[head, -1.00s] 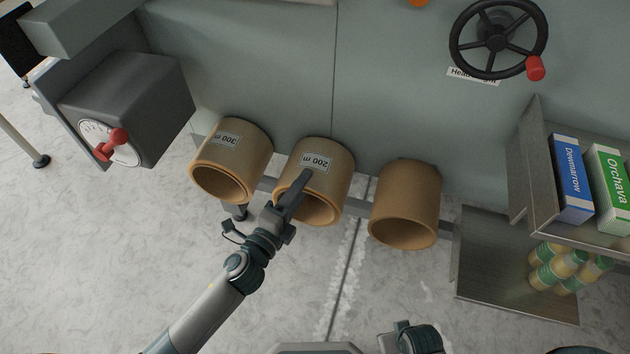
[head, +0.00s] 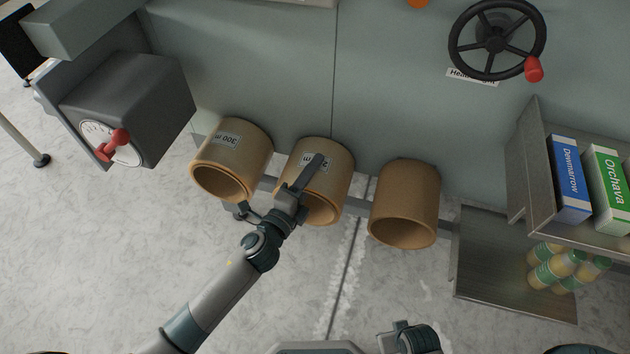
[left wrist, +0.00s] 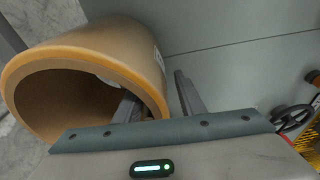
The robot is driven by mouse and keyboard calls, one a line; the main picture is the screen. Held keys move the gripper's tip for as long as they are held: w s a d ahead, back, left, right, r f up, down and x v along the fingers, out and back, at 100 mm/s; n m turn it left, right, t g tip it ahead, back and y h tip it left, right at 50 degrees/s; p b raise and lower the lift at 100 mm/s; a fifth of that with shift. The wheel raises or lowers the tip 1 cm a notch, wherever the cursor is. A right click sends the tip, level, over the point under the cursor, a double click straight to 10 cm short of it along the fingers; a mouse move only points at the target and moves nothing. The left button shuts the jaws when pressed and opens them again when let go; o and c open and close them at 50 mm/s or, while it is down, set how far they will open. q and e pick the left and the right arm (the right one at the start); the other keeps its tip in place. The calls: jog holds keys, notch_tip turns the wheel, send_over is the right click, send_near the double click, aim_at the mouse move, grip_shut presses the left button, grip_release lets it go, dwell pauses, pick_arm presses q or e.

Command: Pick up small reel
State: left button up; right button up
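Three brown hollow reels hang in a row on the front of the grey machine, open ends facing me. The middle reel, labelled 200 m (head: 333,183), is beside the left reel labelled 300 m (head: 232,150) and the right reel (head: 404,205), which shows no label. My left gripper (head: 308,178) is at the middle reel. In the left wrist view, one finger is inside the hollow of the reel (left wrist: 85,58) and the other is outside its wall, with a visible gap. My right gripper (head: 410,338) shows only partly at the bottom edge.
A grey box with a red-handled dial (head: 125,105) is at the left. A black handwheel (head: 497,40) is at upper right. A steel shelf (head: 520,165) with cartons and a lower tray (head: 495,270) with bottles stand at the right. The floor in front is clear.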

pick_arm(q)
grip_shut()
jog(key=shift+a+f, duration=0.1)
dwell(1.3)
